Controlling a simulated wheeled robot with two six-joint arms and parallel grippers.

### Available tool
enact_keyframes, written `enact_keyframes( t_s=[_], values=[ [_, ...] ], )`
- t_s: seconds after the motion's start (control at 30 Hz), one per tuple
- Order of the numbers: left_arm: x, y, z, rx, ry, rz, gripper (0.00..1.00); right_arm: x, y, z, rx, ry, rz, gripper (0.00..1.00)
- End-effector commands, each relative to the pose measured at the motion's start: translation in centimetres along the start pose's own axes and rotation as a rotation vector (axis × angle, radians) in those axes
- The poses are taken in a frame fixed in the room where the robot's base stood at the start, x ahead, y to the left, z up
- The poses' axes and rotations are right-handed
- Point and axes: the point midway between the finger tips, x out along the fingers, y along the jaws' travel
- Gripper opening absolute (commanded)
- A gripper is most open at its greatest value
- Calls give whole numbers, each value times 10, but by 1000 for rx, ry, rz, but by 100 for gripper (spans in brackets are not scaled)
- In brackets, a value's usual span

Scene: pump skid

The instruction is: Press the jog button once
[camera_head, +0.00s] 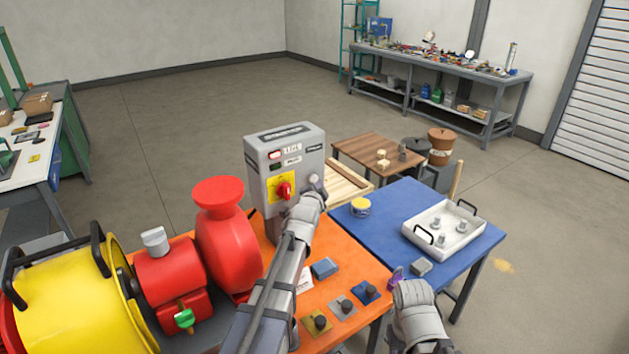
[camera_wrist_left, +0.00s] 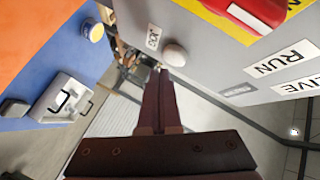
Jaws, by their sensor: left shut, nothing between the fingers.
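The grey control box (camera_head: 262,182) stands upright on the orange bench top.
A red switch on a yellow plate (camera_head: 271,186) sits on the box left of the button. A red pump (camera_head: 228,240) and yellow motor (camera_head: 75,300) stand left. The blue table (camera_head: 395,215) holds a white tray (camera_head: 416,239) and a small tub (camera_head: 360,207).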

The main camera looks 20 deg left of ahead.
Motion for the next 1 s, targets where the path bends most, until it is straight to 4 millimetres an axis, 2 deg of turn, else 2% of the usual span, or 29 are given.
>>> enact_keyframes(
  t_s=[1.0],
  values=[
    [8, -6, 6, -1, 0, 0, 0, 0, 0, 0, 0, 0, 0, 48]
  ],
)
